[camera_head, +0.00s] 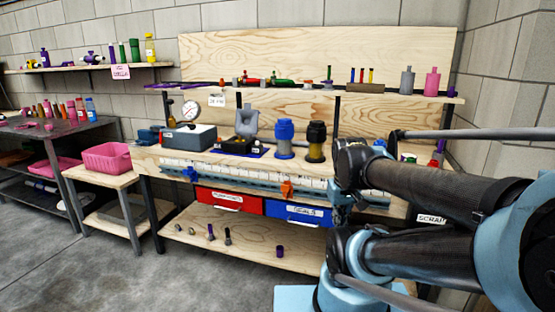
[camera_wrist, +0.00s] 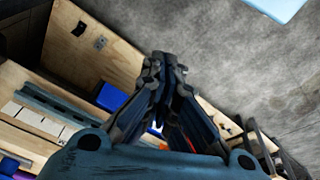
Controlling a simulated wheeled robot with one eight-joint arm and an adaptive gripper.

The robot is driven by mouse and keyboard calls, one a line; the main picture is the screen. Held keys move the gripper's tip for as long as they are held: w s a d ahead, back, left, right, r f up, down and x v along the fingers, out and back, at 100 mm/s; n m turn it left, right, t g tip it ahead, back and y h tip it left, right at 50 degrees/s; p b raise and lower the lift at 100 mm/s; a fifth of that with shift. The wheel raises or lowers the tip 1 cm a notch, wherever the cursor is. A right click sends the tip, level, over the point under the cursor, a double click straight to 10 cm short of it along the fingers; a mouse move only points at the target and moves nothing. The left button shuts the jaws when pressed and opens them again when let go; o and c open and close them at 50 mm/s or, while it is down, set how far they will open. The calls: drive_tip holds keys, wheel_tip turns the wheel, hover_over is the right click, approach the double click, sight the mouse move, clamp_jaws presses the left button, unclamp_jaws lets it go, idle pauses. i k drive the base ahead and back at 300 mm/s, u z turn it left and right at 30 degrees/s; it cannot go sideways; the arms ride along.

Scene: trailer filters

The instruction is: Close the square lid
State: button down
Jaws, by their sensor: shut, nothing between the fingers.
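A small black square box (camera_head: 243,146) stands on the workbench in the head view, with a grey flap (camera_head: 247,122) upright above it. The flap looks like a raised lid, but the hinge is too small to make out. To its left is a grey box with a flat dark top (camera_head: 189,136), which looks covered. My gripper (camera_wrist: 168,62) is shut and empty in the wrist view, over the bench front and floor side. In the head view my arm is at the right, and its fingertips cannot be made out clearly. The square box does not show clearly in the wrist view.
A blue jar (camera_head: 284,138) and a dark jar (camera_head: 316,141) stand right of the black box. A pressure gauge (camera_head: 191,109) stands behind the grey box. Red (camera_head: 229,199) and blue (camera_head: 298,212) drawers hang below the bench front. A loaded shelf runs above.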

sight(246, 119)
drive_tip(key=z, duration=0.15)
drive_tip(key=k, duration=0.4)
drive_tip(key=z, duration=0.55)
drive_tip(key=k, duration=0.9)
drive_tip(key=z, duration=0.15)
drive_tip(key=i, duration=0.7)
drive_tip(key=u, duration=0.95)
drive_tip(key=i, duration=1.2)
drive_tip(key=u, duration=0.5)
